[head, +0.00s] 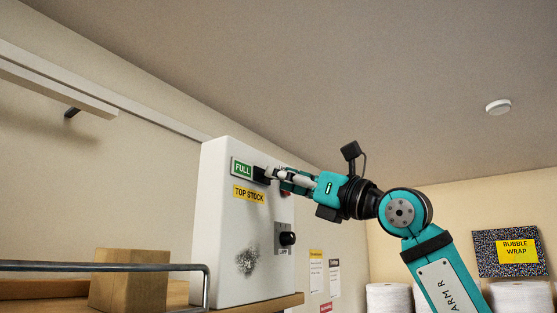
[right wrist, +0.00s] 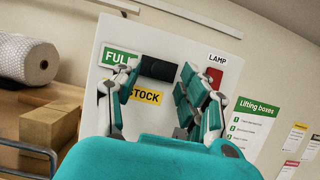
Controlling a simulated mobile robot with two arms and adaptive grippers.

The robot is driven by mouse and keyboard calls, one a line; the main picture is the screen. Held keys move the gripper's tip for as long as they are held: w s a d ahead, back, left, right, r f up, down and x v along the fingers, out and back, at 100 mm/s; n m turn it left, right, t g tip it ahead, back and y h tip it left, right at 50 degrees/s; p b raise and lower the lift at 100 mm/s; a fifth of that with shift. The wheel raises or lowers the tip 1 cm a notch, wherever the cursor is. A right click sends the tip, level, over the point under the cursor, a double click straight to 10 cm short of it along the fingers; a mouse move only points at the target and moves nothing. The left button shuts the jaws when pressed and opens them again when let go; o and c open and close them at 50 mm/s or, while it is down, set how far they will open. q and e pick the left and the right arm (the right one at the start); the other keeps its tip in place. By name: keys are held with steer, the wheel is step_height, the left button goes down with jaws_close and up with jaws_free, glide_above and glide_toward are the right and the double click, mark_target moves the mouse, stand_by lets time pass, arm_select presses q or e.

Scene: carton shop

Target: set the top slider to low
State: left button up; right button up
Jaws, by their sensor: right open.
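A white control box (head: 222,215) stands on a shelf, with a green FULL label (head: 242,168) and a yellow TOP STOCK label (head: 249,194). A black slider block (head: 260,174) sits beside the FULL label, near the box's top. In the right wrist view the block (right wrist: 160,69) lies between the fingertips, just ahead of them. My right gripper (head: 273,176) is open at the block; I cannot tell whether it touches. The gripper also shows in the right wrist view (right wrist: 152,78). The slider's track and any low mark are hidden. My left gripper is out of view.
A black knob (head: 288,239) juts from the box below. A red part (right wrist: 225,75) under a LAMP label is right of the fingers. A cardboard box (head: 130,280) stands left, behind a metal rail (head: 100,266). Posters (right wrist: 251,127) hang right.

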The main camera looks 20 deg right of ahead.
steer(key=shift+x, duration=0.95)
jaws_close()
